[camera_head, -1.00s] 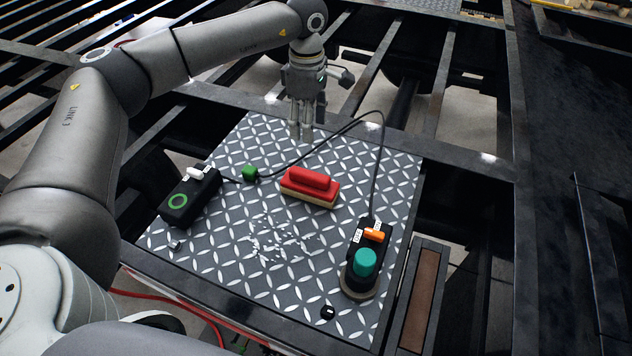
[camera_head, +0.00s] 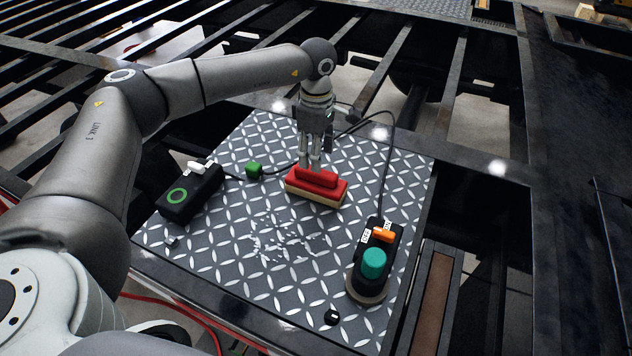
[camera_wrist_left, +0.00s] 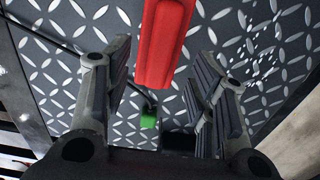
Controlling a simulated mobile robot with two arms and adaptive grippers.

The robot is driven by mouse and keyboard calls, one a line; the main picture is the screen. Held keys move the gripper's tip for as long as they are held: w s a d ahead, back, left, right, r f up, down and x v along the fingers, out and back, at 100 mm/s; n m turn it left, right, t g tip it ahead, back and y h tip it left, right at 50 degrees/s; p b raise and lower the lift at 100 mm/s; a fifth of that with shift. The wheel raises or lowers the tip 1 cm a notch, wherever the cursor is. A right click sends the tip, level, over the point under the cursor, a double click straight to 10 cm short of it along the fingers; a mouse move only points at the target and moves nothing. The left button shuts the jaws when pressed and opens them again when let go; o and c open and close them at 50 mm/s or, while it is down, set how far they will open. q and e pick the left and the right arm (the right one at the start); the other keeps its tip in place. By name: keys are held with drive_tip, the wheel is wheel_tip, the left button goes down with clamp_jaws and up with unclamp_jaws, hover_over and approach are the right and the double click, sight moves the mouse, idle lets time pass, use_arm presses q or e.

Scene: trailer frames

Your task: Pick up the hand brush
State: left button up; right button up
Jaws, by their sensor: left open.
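The red hand brush (camera_head: 316,186) with a pale bristle base lies on the diamond-plate table, handle up. My left gripper (camera_head: 311,168) points down over the far side of the brush, with its fingertips close to the handle. In the left wrist view the red handle (camera_wrist_left: 163,45) extends from the top edge into the space between the open fingers of the left gripper (camera_wrist_left: 165,95). The fingers are apart from the handle on both sides there. The bristles are hidden in the wrist view. My right gripper is not in view.
The diamond-plate table (camera_head: 235,240) also holds a black box with a green ring (camera_head: 190,195), a green block (camera_head: 254,169) on a black cable, and a black device with a teal knob and orange switch (camera_head: 374,262). White debris (camera_head: 285,245) lies near the middle.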

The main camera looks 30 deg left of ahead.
sight(316, 181)
use_arm(q)
drive_tip(key=shift+f, duration=0.7)
drive_tip(key=shift+f+p, duration=0.35)
drive_tip(key=shift+p, duration=0.15)
wheel_tip(316, 181, down, 4)
drive_tip(key=shift+s+r+p, duration=0.1)
drive_tip(key=shift+r+p, duration=0.15)
drive_tip(key=shift+p, duration=0.55)
drive_tip(key=shift+f, duration=0.45)
clamp_jaws()
drive_tip(key=shift+r, duration=0.2)
